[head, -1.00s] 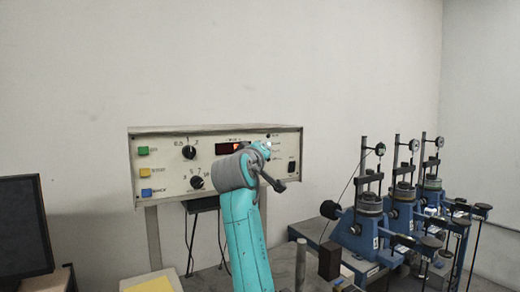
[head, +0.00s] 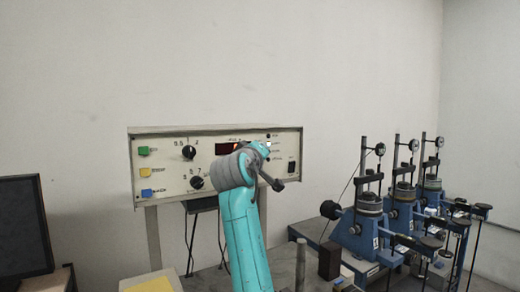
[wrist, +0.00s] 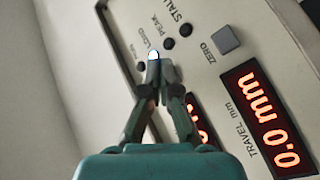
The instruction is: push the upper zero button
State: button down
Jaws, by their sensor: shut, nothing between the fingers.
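My gripper (wrist: 158,68) is shut and empty in the wrist view, its fingertips in front of the panel close to a lit white lamp (wrist: 154,55). I cannot tell whether it touches the panel. One grey square button (wrist: 225,38) labelled ZERO shows to the right of the fingertips, beside the red TRAVEL display (wrist: 270,115) reading 0.0 mm. A second red display (wrist: 205,122) is partly hidden by my gripper. No other zero button shows; my fingers cover part of that area.
The cream instrument panel (head: 220,190) stands against the wall, with green, yellow and blue buttons at its left and two black knobs. Blue test machines (head: 365,235) stand to the right. A dark monitor (head: 25,225) is at the far left.

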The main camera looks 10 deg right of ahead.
jog(key=shift+s, duration=0.15)
jog(key=shift+s+d, duration=0.2)
jog(key=shift+s, duration=0.4)
jog(key=shift+s, duration=0.15)
jog(key=shift+s+d, duration=0.25)
jog(key=shift+s, duration=0.5)
jog(key=shift+s+d, duration=0.3)
jog(key=shift+s, duration=0.45)
jog(key=shift+s+d, duration=0.25)
jog(key=shift+s, duration=0.5)
jog(key=shift+s, duration=0.1)
